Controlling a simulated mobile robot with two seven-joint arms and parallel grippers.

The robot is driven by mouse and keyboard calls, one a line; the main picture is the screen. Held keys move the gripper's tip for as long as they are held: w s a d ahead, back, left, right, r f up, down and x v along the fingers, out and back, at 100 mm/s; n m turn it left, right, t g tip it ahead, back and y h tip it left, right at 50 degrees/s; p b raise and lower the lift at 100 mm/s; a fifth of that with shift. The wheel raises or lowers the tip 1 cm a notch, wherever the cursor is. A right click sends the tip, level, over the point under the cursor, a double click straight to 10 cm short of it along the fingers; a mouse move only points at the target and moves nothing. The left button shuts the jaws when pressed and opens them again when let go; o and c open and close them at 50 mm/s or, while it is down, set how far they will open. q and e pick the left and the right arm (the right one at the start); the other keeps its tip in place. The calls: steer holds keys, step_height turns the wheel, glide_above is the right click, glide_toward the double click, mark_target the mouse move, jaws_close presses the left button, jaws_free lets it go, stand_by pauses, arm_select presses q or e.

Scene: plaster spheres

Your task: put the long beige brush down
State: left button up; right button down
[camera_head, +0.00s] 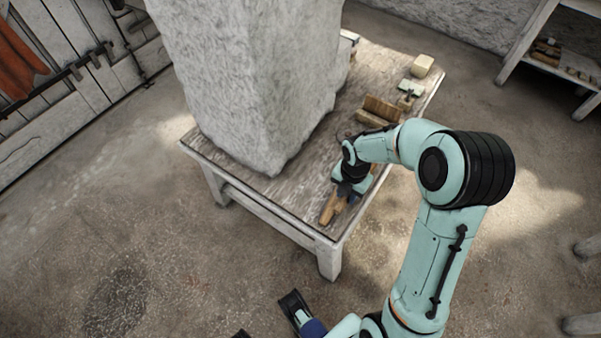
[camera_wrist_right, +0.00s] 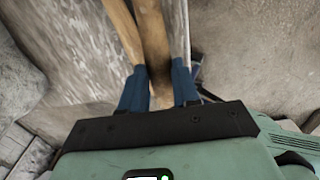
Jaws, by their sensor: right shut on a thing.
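The long beige brush (camera_wrist_right: 153,45) shows in the right wrist view as a long brown-beige wooden handle between two blue fingers. My right gripper (camera_wrist_right: 158,75) is shut on it. In the head view my right gripper (camera_head: 346,194) is over the near end of the worktable (camera_head: 300,215), with brown wooden pieces (camera_head: 327,212) at its fingers. I cannot tell whether the brush touches the tabletop. A lighter wooden strip (camera_wrist_right: 120,28) runs close beside the brush. Dark and blue parts, perhaps of my left gripper (camera_head: 298,308), show at the bottom edge; their opening is unclear.
A large rough stone block (camera_head: 250,80) fills much of the tabletop on the left. Wooden brushes or blocks (camera_head: 379,109), a green-and-beige tool (camera_head: 410,91) and a pale cube (camera_head: 422,66) lie farther back. A shelf (camera_head: 545,60) stands at the upper right.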

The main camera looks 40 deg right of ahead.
steer(key=b, duration=0.1)
glide_toward(297, 182)
steer(key=shift+s+f+b, duration=0.1)
steer(key=shift+f+b, duration=0.3)
steer(key=shift+f, duration=0.2)
step_height(297, 182, down, 5)
steer(key=shift+f+b, duration=0.1)
steer(key=shift+b, duration=0.4)
arm_select(q)
steer(key=w+a+f+t, duration=0.1)
steer(key=w+a+f, duration=0.1)
steer(key=w+f, duration=0.1)
steer(key=shift+w+f+t+y, duration=0.3)
steer(key=shift+w, duration=0.45)
arm_select(e)
steer(key=c, duration=0.8)
jaws_free()
